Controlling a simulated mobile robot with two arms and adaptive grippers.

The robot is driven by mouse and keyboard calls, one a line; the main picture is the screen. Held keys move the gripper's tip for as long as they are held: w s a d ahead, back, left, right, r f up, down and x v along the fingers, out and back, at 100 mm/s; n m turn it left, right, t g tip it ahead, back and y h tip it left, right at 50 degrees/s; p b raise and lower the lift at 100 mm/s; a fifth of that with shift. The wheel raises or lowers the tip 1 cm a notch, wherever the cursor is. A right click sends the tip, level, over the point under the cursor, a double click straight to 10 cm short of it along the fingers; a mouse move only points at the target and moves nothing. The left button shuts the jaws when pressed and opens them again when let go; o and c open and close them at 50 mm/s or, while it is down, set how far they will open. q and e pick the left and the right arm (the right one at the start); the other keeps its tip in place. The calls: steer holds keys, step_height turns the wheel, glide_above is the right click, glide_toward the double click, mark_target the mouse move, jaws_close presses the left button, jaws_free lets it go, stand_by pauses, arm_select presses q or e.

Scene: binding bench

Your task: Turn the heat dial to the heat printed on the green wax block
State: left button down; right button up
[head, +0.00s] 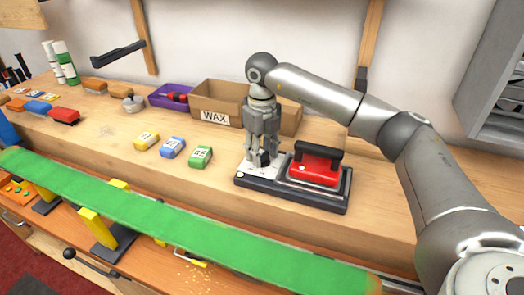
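The green wax block (200,157) lies on the bench beside a blue and a yellow block. Its pale label carries dark print too small to read surely. A red iron (316,170) with a black handle rests on the right of a dark base (320,199). The base's left part has a pale plate (253,172). My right gripper (263,158) points down over this plate, its fingers on either side of a small dark knob, probably the heat dial. The fingers hide the dial's setting, and I cannot tell whether they touch it. My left gripper is out of view.
A cardboard box (216,116) labelled WAX and a purple tray (160,97) stand behind the blocks. A long green board (150,214) lies across the front on yellow supports. Brushes and bottles are at the left. The bench left of the blocks is mostly clear.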

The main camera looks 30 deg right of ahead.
mark_target(262, 154)
steer(key=shift+o, duration=1.3)
step_height(262, 154, up, 12)
